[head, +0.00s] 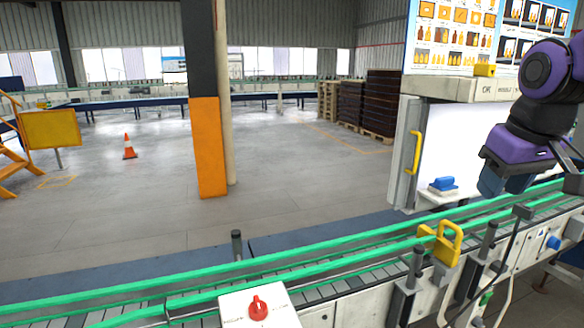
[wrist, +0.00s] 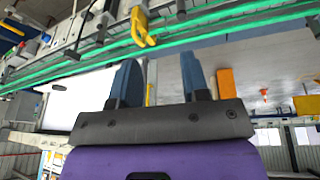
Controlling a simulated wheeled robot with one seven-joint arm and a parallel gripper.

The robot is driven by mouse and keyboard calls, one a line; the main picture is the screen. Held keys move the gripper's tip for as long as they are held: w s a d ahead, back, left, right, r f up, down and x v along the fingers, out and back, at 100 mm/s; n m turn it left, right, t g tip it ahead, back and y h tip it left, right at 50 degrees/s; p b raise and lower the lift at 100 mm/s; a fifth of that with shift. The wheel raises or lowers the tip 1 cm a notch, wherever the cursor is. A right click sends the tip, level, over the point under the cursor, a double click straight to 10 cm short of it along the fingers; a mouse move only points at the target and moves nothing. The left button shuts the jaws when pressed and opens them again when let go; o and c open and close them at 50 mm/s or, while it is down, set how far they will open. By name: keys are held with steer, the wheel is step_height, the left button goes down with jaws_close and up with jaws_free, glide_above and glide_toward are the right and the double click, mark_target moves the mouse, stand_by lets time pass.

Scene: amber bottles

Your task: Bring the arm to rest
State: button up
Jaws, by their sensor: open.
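My gripper (head: 505,188) hangs at the right of the head view, at the end of my black and purple arm. It is above and behind the conveyor, in front of a white cabinet panel. In the wrist view my gripper (wrist: 163,78) shows two blue fingers standing well apart, with nothing between them. That view appears upside down, with the conveyor at the top. No bottle is held; amber bottles show only as pictures on the poster (head: 455,38).
The conveyor (head: 130,308) with green rails crosses the front. A yellow bracket (head: 443,240) and a red knob (head: 258,308) on a white box stand along it. The cabinet's yellow handle (head: 414,153) is left of my gripper. An orange-black post (head: 208,145) stands on open floor behind.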

steer(key=s+a+f+m+t, duration=0.1)
steer(key=s+a, duration=0.1)
steer(key=s, duration=1)
steer(key=shift+s+a+f+t, duration=0.15)
steer(key=shift+a+f+t, duration=0.1)
steer(key=shift+a+t, duration=0.15)
steer(key=shift+a, duration=0.1)
stand_by(0.5)
